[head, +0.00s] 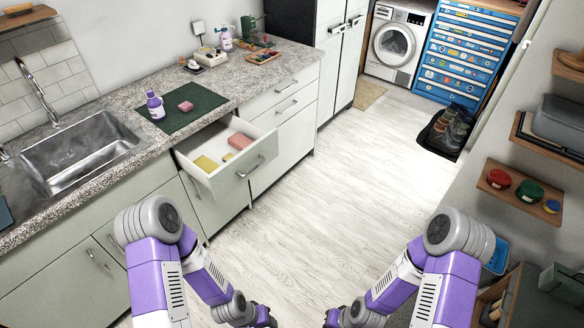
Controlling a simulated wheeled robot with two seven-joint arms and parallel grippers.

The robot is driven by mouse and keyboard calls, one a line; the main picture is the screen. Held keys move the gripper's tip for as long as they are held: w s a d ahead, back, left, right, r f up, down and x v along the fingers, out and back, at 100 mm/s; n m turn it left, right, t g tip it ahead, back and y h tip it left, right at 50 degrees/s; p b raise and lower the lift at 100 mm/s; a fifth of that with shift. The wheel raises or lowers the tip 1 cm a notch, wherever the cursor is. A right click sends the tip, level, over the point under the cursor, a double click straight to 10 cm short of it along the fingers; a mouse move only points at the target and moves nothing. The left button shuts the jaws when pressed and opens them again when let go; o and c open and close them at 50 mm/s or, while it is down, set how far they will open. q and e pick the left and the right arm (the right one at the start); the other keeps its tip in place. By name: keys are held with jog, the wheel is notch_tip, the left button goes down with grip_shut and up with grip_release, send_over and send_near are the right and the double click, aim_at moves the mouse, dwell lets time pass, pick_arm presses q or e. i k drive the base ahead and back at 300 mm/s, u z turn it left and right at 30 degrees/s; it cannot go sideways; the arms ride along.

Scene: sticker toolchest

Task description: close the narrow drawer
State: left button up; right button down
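One drawer (243,173) stands pulled out from the light green counter cabinet, left of centre. It has a pale green front with a metal bar handle and a white inside. In it lie a yellow sponge or cloth (206,164), a pink block (240,141) and a small pink piece. Another drawer (287,87), to its right under the counter, looks shut. My two purple and grey arms reach in at the bottom of the head view, well short of the open drawer.
A blue chest (465,50) with several stickered drawers stands at the back right, all seemingly shut. Beside it is a washing machine (398,44). A black shoe tray (424,139) lies before the chest. Wooden shelves (497,190) line the right wall. The middle floor is clear.

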aim_at(210, 141)
jog(key=u, duration=0.6)
jog(key=i, duration=0.9)
jog(key=u, duration=0.45)
